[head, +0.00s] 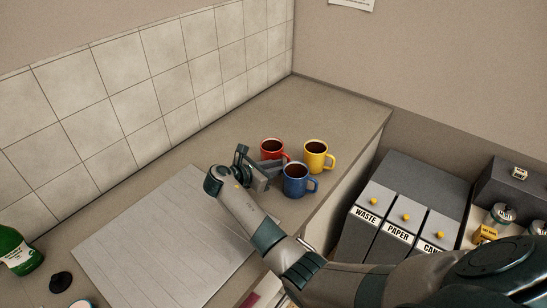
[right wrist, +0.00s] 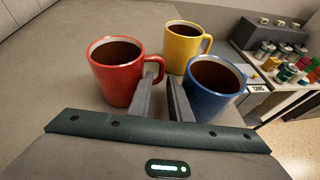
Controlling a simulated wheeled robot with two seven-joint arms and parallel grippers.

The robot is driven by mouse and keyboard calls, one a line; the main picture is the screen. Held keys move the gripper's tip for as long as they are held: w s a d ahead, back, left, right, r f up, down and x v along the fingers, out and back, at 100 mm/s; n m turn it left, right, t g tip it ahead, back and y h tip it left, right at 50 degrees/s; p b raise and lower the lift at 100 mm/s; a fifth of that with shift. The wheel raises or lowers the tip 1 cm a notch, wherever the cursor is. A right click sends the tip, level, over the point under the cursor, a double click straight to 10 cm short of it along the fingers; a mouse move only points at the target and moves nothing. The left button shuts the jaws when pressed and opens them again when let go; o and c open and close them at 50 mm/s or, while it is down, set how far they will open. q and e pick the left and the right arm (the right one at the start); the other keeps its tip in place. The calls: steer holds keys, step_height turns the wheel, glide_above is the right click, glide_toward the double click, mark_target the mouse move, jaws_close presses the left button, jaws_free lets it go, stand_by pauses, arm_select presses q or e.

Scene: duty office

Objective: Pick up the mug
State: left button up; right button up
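Three mugs with dark liquid stand upright close together on the counter: a red mug (head: 271,149), a yellow mug (head: 315,156) and a blue mug (head: 295,180). My right gripper (head: 267,173) is low beside the red and blue mugs. In the right wrist view its two fingers (right wrist: 163,84) are a little apart, with bare counter showing between them. The fingertips are by the handle of the red mug (right wrist: 117,78), with the blue mug (right wrist: 212,88) just right of them and the yellow mug (right wrist: 184,46) beyond. Contact cannot be told. My left gripper is out of view.
The counter (head: 318,108) is clear behind the mugs, up to the tiled wall. Labelled bins (head: 398,232) stand below the counter's right edge.

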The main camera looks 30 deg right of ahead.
steer(key=shift+d, duration=0.45)
steer(key=p+x, duration=0.2)
steer(key=x, duration=0.1)
steer(key=shift+d, duration=0.1)
steer(key=shift+w+d+f, duration=0.15)
steer(key=shift+d+f, duration=0.1)
steer(key=shift+d, duration=0.15)
jaws_close()
